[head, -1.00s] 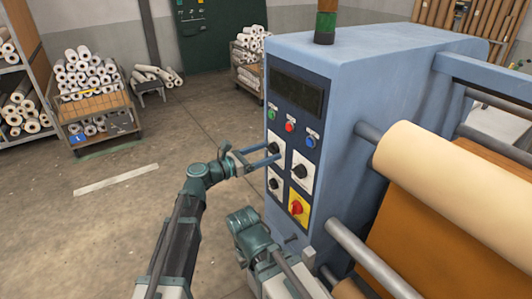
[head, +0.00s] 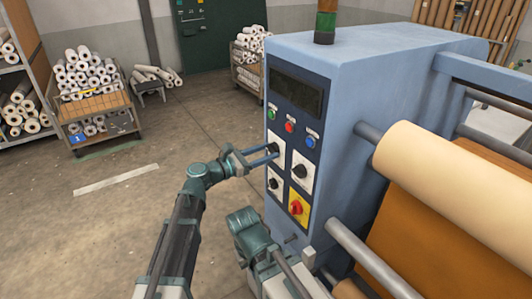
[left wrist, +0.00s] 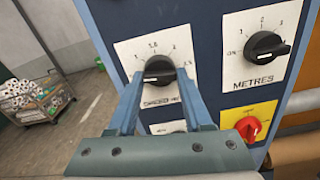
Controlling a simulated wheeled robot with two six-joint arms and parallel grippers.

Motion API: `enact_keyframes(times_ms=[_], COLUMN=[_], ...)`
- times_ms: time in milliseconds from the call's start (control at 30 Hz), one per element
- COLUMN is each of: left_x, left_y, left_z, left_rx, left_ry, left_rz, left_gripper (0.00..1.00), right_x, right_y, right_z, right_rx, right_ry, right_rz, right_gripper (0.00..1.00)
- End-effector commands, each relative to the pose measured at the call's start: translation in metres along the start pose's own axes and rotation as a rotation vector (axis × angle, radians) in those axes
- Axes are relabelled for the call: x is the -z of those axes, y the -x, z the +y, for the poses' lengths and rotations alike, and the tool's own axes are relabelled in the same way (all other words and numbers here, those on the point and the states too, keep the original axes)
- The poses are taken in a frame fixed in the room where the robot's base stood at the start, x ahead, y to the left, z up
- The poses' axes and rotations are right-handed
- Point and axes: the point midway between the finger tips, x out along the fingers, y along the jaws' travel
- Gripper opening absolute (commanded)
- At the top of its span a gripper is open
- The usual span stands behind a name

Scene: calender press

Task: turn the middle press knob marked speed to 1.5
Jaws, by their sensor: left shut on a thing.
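The speed knob (left wrist: 159,69) is a black knob on a white plate in the left wrist view. Its label below is partly covered by my fingers, and the scale figures above it are small. A pale mark shows near the knob's left end; its exact reading cannot be told. My left gripper (left wrist: 159,76) is shut on this knob, one finger on each side. In the head view the left gripper (head: 272,154) reaches the upper left plate of the blue press's panel (head: 288,125), covering part of the knob. My right gripper is not seen.
The METRES knob (left wrist: 266,45) is close to the right. A red knob on a yellow plate (left wrist: 246,125) is below it. Another black knob (head: 273,184) sits under the gripped one. Coloured buttons and a dark display (head: 297,93) are above. Open floor lies to the left.

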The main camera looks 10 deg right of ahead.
Motion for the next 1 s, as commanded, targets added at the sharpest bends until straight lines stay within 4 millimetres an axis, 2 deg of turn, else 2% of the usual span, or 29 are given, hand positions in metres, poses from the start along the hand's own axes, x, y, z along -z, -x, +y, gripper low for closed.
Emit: enact_keyframes(times_ms=[1000], left_x=[-0.0008], left_y=[0.0004], left_z=[0.0015], left_rx=[0.001], left_ry=[-0.954], left_rz=[0.000], left_gripper=[0.00], right_x=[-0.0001], right_y=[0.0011], right_z=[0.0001], right_rx=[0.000], right_ry=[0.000], right_rz=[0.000], right_gripper=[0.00])
